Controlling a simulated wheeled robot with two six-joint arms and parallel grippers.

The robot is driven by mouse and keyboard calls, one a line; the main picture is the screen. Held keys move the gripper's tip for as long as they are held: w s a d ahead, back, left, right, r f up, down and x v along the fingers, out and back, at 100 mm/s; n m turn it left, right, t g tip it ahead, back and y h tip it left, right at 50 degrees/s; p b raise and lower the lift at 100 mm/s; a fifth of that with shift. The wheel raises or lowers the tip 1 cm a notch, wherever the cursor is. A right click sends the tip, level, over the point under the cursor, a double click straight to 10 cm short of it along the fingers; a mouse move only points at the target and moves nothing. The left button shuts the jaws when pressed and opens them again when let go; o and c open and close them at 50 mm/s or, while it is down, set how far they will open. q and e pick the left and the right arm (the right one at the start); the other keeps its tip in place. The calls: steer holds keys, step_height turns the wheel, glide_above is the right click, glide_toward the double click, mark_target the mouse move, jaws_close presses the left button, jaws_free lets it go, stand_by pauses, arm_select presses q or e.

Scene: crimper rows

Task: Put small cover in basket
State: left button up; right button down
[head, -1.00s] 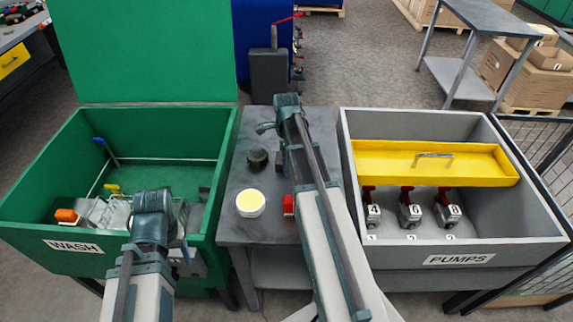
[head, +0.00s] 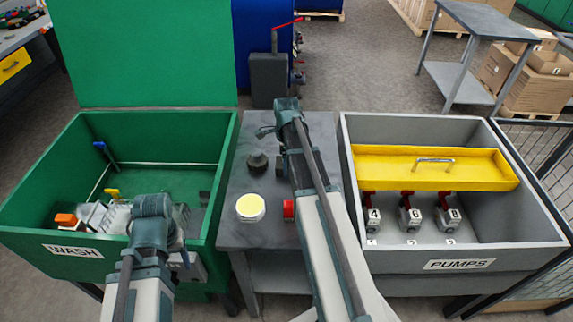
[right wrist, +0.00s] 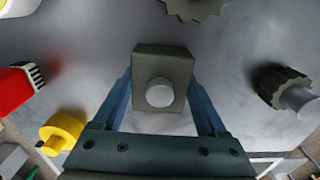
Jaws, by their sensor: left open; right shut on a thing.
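My right gripper (right wrist: 160,92) is shut on a dark grey block (right wrist: 147,62) with a round pale knob, above the grey table (head: 236,226). I cannot tell for sure that this block is the small cover. In the head view the block (head: 281,164) shows beside my right arm. My left gripper (head: 184,260) is open by the front of the green wash tub (head: 20,222); its fingertips are hard to make out. Grey and clear items (head: 95,214) lie in the tub, partly behind my left arm. I cannot make out a basket with certainty.
On the table are a yellow-topped white tub (head: 250,208), a dark knob (head: 257,163) and a red brush (head: 289,209). A yellow part (right wrist: 63,130) and ribbed dark part (right wrist: 284,90) show in the right wrist view. The grey pump bin (head: 540,222) stands right.

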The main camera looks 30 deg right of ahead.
step_height(320, 180, up, 10)
steer(key=p, duration=0.9)
steer(key=shift+p, duration=0.3)
steer(key=shift+f, duration=0.15)
